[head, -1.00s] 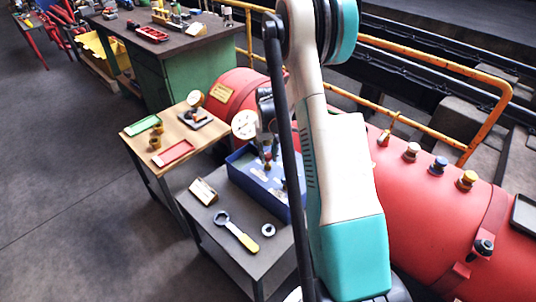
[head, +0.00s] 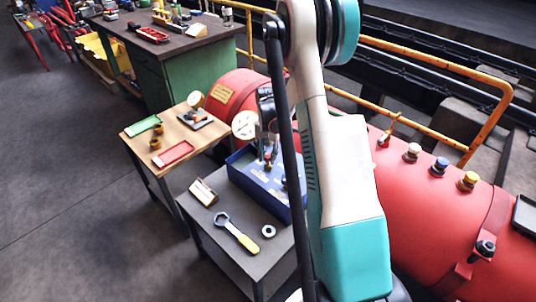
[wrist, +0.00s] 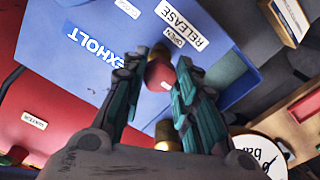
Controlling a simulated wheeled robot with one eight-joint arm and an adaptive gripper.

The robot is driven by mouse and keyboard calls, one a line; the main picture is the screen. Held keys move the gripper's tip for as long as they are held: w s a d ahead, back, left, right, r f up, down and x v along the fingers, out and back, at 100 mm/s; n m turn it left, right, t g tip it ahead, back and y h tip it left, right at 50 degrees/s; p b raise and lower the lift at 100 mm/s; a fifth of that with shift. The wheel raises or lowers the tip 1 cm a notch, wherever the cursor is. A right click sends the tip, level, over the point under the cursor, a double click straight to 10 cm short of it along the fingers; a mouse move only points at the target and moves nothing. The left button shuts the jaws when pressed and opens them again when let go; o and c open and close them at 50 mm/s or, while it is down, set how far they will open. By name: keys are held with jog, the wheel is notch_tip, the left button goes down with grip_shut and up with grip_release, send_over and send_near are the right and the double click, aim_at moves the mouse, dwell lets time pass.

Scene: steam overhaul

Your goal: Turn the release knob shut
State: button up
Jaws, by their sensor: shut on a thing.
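The release knob (wrist: 160,74) is a red knob on the blue box, between my fingertips in the wrist view. White labels reading RELEASE (wrist: 181,23) and OPEN lie beside it on the box face. My gripper (wrist: 166,62) is shut on the knob, with one teal-and-dark finger on each side. In the head view my gripper (head: 269,150) reaches down to the blue box (head: 240,180) on the grey table. My fingers hide part of the knob, and its turned angle cannot be read.
A brass fitting (wrist: 166,133) and a white round gauge (wrist: 256,150) are close to my gripper. A red boiler (head: 420,215) lies right of the box. A wrench (head: 237,233) and a ring (head: 268,231) lie on the table. A wooden table (head: 190,140) stands behind.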

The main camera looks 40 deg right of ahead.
aim_at(268, 155)
jog(key=o, duration=1.1)
jog(key=shift+c, duration=0.2)
notch_tip(268, 155, up, 12)
dwell(0.3)
